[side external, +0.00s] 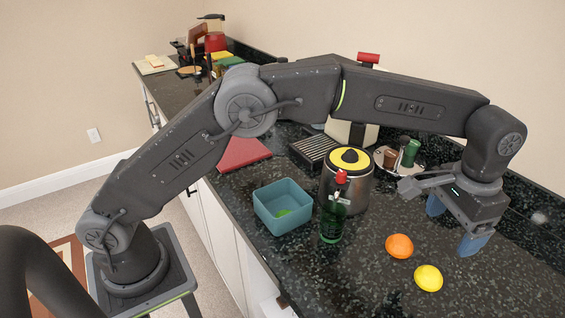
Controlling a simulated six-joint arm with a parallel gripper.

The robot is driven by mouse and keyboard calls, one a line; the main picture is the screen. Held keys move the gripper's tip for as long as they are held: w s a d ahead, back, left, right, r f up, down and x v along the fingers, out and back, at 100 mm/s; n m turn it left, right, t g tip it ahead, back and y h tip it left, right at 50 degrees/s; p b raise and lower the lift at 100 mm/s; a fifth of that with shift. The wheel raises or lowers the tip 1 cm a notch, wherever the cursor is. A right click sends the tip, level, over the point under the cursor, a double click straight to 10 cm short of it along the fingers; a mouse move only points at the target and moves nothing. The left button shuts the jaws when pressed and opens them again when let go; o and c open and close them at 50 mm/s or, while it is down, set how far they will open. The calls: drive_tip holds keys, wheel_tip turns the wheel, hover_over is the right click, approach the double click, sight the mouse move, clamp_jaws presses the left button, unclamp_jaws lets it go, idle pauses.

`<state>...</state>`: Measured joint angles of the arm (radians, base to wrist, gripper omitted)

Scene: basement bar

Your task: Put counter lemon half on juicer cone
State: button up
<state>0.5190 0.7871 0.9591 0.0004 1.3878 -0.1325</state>
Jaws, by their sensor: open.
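A yellow lemon piece (428,278) lies on the dark counter at the front right; I cannot tell from here whether it is a half or whole. The juicer (345,190) is a silver drum with a yellow ring on top and a dark centre, standing at mid counter.
An orange fruit (399,246) lies just behind the lemon piece. A green bottle with a red cap (332,217) stands in front of the juicer. A teal bin (283,207) holds something green. A round tray (398,161) with small bottles is behind.

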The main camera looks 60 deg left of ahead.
drive_tip(key=s+a+r+n+t, duration=0.1)
drive_tip(key=s+a+r, duration=0.2)
drive_tip(key=a+r, duration=0.55)
drive_tip(key=s+a+r+n+t, duration=0.2)
drive_tip(key=s+a+r+t, duration=0.1)
drive_tip(key=s+a, duration=1.2)
drive_tip(key=shift+s+a+h, duration=0.25)
drive_tip(key=shift+s+h, duration=0.05)
drive_tip(key=shift+s, duration=0.05)
drive_tip(key=shift+n+t, duration=0.7)
drive_tip(key=shift+t, duration=0.1)
drive_tip(key=s+a+f, duration=0.1)
drive_tip(key=s, duration=0.1)
drive_tip(key=s+a+f, duration=0.1)
drive_tip(key=s+f, duration=0.1)
drive_tip(key=s, duration=0.1)
drive_tip(key=s+a+f, duration=0.1)
drive_tip(key=s, duration=0.1)
drive_tip(key=shift+s+a+f, duration=0.15)
drive_tip(key=shift+a, duration=0.05)
drive_tip(key=shift+o, duration=0.6)
drive_tip(key=shift+s+a+f, duration=0.1)
drive_tip(key=shift+s+f, duration=0.2)
